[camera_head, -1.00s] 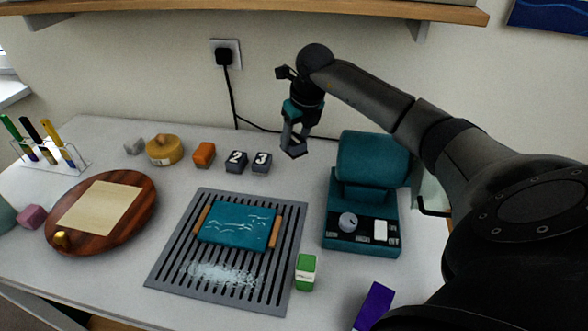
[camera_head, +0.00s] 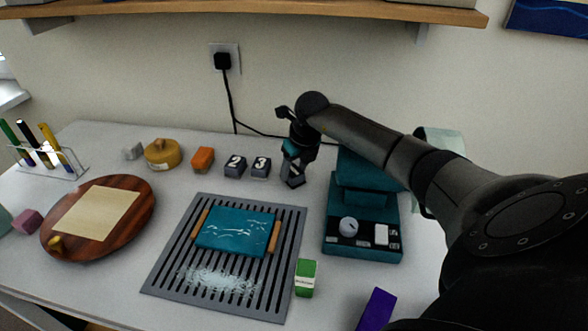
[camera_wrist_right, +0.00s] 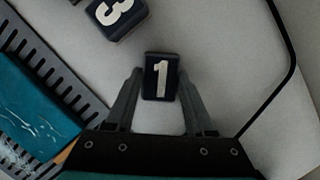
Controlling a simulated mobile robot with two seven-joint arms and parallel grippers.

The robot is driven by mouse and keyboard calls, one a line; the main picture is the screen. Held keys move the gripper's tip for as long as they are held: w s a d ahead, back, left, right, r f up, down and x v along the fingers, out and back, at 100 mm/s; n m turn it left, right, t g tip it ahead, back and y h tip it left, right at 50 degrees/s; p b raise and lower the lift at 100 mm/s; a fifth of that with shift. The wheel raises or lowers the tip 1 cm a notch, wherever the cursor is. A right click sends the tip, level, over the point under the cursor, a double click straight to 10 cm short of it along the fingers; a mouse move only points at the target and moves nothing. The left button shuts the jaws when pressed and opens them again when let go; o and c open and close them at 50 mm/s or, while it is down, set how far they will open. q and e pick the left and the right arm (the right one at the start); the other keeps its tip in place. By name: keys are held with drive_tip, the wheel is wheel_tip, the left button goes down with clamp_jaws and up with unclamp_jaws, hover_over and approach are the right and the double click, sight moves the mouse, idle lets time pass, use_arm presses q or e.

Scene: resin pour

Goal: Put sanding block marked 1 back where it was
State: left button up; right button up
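Sanding block marked 1 (camera_wrist_right: 161,77) is dark with a white number and sits between the fingertips of my right gripper (camera_wrist_right: 160,85) in the right wrist view. The fingers appear to press on its two sides. In the head view my right gripper (camera_head: 292,182) points down, low over the table, to the right of block 3 (camera_head: 260,167); the fingers largely hide block 1 there. Block 2 (camera_head: 235,166) stands left of block 3. Block 3 also shows at the top of the right wrist view (camera_wrist_right: 117,14). Whether block 1 touches the table is unclear. My left gripper is not in view.
A teal machine (camera_head: 361,244) stands close to the right of the gripper. A grey slatted rack (camera_head: 170,270) with a teal slab (camera_head: 235,230) lies in front. An orange block (camera_head: 203,158) is left of block 2. A black cable runs along the wall behind.

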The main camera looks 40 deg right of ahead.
drive_tip(key=o, duration=0.4)
drive_tip(key=shift+r, duration=0.25)
drive_tip(key=p+v, duration=0.1)
drive_tip(key=v, duration=1)
drive_tip(key=shift+s+r+p, duration=0.15)
drive_tip(key=shift+r+p, duration=0.15)
drive_tip(key=shift+r, duration=0.1)
